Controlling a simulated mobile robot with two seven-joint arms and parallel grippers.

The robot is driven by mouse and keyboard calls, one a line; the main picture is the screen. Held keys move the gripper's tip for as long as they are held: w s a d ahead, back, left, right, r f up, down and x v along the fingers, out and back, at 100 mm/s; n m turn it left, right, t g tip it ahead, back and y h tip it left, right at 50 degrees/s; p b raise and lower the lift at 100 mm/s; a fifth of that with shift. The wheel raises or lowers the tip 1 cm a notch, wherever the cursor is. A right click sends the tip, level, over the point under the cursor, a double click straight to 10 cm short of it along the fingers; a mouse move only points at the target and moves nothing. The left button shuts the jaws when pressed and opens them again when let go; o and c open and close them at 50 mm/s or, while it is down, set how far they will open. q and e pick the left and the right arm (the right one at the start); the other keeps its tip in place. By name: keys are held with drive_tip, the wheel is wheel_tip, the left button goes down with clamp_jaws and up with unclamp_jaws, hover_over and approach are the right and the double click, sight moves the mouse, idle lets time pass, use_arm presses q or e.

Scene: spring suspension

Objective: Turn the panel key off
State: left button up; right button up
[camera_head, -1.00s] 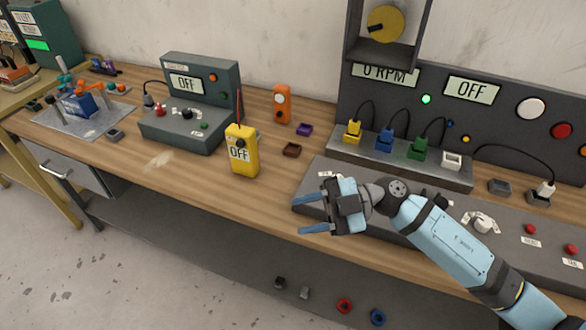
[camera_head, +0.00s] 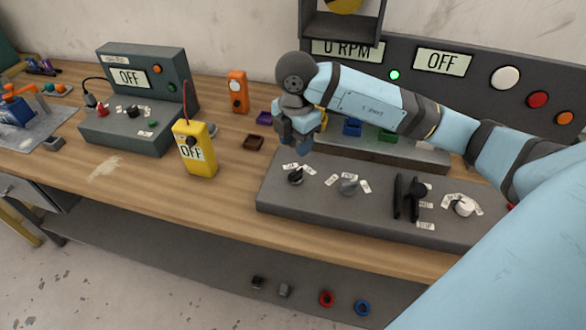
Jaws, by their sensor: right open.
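The sloped grey control panel (camera_head: 330,215) lies along the front right of the bench. At its left end is a small dark turn switch (camera_head: 295,177) with white labels, which may be the key; its exact shape and the label text are too small to read. A grey knob (camera_head: 348,186) with labels sits to its right. My right gripper (camera_head: 297,147) points down just above and behind the dark switch, apart from it, open and empty. Its fingers are partly foreshortened. My left gripper is not in view.
Farther right on the panel are a black lever (camera_head: 407,196) and a white knob (camera_head: 463,206). Behind stands a board with an OFF display (camera_head: 443,61) and a lit green lamp (camera_head: 394,75). A yellow meter (camera_head: 196,150) stands left of the panel.

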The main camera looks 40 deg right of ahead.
sight(296, 171)
wheel_tip(296, 171, down, 10)
drive_tip(key=shift+r, duration=0.15)
drive_tip(key=shift+c, duration=0.4)
clamp_jaws()
